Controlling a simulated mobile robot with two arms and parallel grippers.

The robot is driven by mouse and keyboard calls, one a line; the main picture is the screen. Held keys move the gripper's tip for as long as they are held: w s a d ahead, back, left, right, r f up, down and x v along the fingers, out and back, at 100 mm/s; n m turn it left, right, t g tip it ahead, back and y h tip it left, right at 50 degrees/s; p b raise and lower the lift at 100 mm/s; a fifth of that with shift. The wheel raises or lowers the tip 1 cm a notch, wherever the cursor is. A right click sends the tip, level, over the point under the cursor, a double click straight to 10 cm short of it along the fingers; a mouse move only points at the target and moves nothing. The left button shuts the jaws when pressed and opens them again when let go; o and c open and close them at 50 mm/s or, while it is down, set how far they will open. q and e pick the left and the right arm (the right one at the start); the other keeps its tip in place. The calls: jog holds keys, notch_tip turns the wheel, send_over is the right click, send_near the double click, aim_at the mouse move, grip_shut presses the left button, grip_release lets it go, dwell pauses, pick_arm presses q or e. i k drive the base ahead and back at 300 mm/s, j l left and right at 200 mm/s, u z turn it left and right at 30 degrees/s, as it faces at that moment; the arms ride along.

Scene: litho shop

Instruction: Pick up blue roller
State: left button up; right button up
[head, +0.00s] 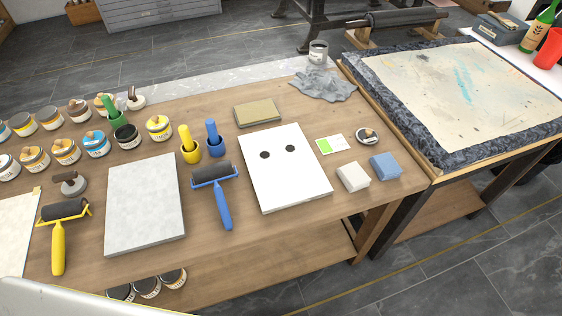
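The blue roller (222,204) lies on the wooden table in the head view, near the front edge. It has a dark cylinder at the back and a blue handle pointing toward the front. It lies between a grey slab (146,205) on its left and a white board (284,168) on its right, apart from both. Nothing covers it. Neither my left nor my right gripper is in view.
A yellow roller (59,245) lies at the left. Ink cans and upright yellow (189,148) and blue (214,141) handled tools stand behind. White and blue (385,166) blocks lie right of the board.

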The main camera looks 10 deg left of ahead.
aim_at(221, 201)
jog(key=i+l+u, duration=0.15)
jog(key=u, duration=0.35)
jog(key=i+l+u, duration=0.2)
jog(key=u, duration=0.25)
jog(key=i+l+u, duration=0.1)
jog(key=l+u, duration=0.2)
jog(key=u, duration=0.2)
